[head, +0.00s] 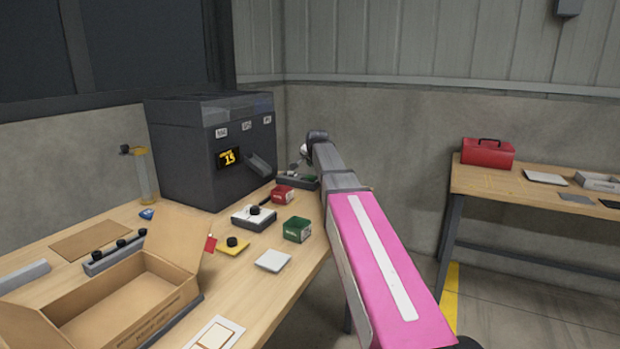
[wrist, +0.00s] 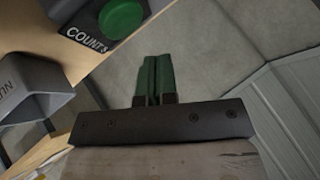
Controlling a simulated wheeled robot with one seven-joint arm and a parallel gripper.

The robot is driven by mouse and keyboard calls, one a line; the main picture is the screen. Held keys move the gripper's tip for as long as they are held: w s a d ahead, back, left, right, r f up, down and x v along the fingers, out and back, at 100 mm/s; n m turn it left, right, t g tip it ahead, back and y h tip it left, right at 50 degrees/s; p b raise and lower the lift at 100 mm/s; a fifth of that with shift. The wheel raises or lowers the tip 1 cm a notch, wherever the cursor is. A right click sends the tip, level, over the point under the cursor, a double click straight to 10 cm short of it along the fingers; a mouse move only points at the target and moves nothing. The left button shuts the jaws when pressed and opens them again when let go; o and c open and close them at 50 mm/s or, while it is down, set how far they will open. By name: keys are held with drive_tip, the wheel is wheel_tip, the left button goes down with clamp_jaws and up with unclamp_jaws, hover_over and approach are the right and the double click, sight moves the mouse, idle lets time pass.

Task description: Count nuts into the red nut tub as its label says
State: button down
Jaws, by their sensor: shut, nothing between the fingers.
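The red tub (head: 283,195) stands on the workbench in front of the feeder; its label is too small to read. The dark feeder (head: 190,160) has a yellow display (head: 229,158) that seems to read 15, and a grey chute (head: 260,165) on its front. In the wrist view, a green button (wrist: 122,18) sits above a plate lettered "COUNT". A grey chute (wrist: 32,92) with partly visible lettering is at the left. My gripper (wrist: 155,62) is shut and empty, its green fingers pressed together, apart from the button. In the head view my arm hides most of it.
An open cardboard box (head: 120,300) fills the near left. A red toolbox (head: 487,153) stands on a second bench at the right.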

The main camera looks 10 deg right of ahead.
sight(311, 176)
drive_tip(key=shift+f, duration=1.1)
drive_tip(key=shift+f, duration=0.1)
idle(1.2)
drive_tip(key=shift+f, duration=0.3)
drive_tip(key=shift+f, duration=0.45)
idle(0.7)
drive_tip(key=shift+r, duration=0.85)
drive_tip(key=shift+r, duration=2.5)
